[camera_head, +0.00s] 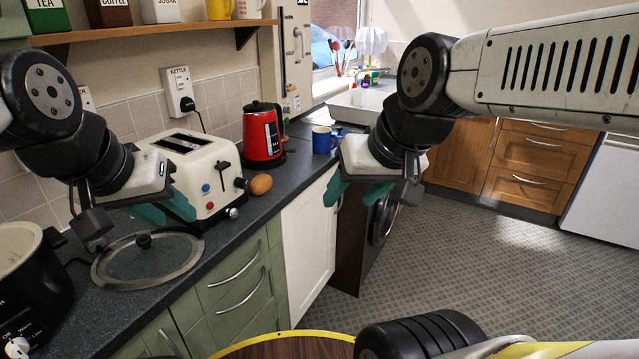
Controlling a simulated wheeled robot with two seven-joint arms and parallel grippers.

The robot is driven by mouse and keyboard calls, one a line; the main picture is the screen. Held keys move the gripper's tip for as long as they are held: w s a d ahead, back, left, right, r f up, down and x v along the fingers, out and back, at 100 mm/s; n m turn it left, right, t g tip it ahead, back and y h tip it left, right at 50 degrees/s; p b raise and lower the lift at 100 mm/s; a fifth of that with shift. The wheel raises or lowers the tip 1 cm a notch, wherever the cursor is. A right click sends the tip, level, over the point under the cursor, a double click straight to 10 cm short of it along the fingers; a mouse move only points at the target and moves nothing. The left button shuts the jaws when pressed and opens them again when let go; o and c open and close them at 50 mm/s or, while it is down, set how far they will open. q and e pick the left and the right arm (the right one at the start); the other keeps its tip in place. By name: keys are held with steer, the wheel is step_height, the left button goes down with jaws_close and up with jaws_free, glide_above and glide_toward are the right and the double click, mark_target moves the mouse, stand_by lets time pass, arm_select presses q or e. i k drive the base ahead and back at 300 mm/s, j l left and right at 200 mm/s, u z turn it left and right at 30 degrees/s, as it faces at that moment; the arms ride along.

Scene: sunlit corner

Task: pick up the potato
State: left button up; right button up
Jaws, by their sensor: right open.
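The potato (261,184) is a small brown oval on the dark counter (222,240), just right of the cream toaster (199,167). My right gripper (350,200) has teal fingers spread apart and empty. It is in the air to the right of the potato, in front of the counter's edge, and does not touch it. My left gripper (168,213) is to the left of the potato, in front of the toaster. Its teal fingers are seen side-on, and their gap is unclear. The potato is in plain sight.
A red kettle (263,135) and a blue mug (322,140) stand behind the potato. A glass lid (147,260) and a black cooker (30,285) are at the left. A round wooden top with a yellow rim (285,343) is at the bottom. Open floor (480,265) lies right.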

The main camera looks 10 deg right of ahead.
mark_target(261, 185)
steer(key=u, duration=1.9)
steer(key=k+l+z, duration=0.1)
steer(key=z, duration=1.65)
steer(key=i+j+z, duration=0.15)
steer(key=i+z, duration=0.25)
steer(key=i, duration=0.3)
